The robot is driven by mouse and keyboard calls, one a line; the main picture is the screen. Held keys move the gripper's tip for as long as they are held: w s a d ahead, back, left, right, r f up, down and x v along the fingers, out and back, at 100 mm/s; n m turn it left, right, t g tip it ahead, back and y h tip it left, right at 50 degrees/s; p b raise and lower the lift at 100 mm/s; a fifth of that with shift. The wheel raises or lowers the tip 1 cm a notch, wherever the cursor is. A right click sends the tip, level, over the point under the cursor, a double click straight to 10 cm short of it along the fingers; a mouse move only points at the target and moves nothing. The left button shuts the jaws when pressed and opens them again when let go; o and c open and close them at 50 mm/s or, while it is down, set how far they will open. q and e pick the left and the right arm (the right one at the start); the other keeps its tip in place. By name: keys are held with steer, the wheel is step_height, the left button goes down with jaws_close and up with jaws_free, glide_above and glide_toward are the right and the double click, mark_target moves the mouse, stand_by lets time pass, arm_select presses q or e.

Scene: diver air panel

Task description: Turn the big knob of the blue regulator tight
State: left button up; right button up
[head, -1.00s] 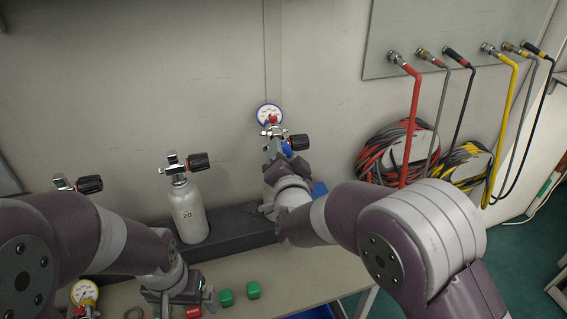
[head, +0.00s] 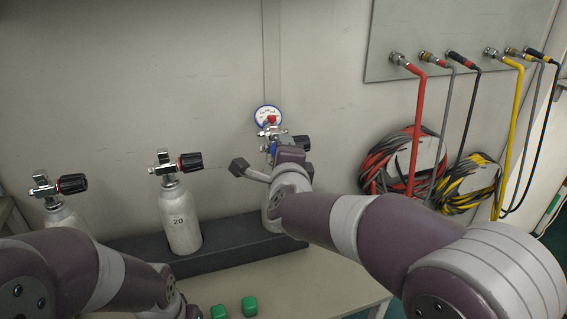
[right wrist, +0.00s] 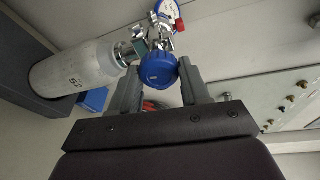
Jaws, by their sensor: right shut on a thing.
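The blue regulator has a blue-rimmed gauge (head: 266,114) and is mounted on the valve of the rightmost cylinder, against the wall. In the right wrist view its gauge (right wrist: 169,9) is at the top, and its big blue knob (right wrist: 158,71) sits between my fingers. My right gripper (right wrist: 160,84) is shut on the blue knob, one finger on each side. In the head view my right gripper (head: 268,168) is at the regulator and hides most of the knob. My left gripper (head: 178,312) is at the bottom edge, mostly cut off.
A silver cylinder marked 20 (head: 180,220) stands to the left, with another cylinder (head: 62,218) further left. Hoses (head: 415,130) hang from the wall panel at right.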

steer(key=m+b, duration=0.2)
steer(key=m, duration=0.2)
steer(key=m+g+y+b, duration=0.1)
steer(key=m+b, duration=0.2)
steer(key=m, duration=0.2)
steer(key=shift+m, duration=0.3)
steer(key=shift+r, duration=0.1)
stand_by(1.0)
steer(key=o, duration=1)
steer(key=shift+o, duration=0.2)
steer(key=p+v, duration=0.1)
steer(key=v, duration=1.1)
steer(key=shift+s+p, duration=0.3)
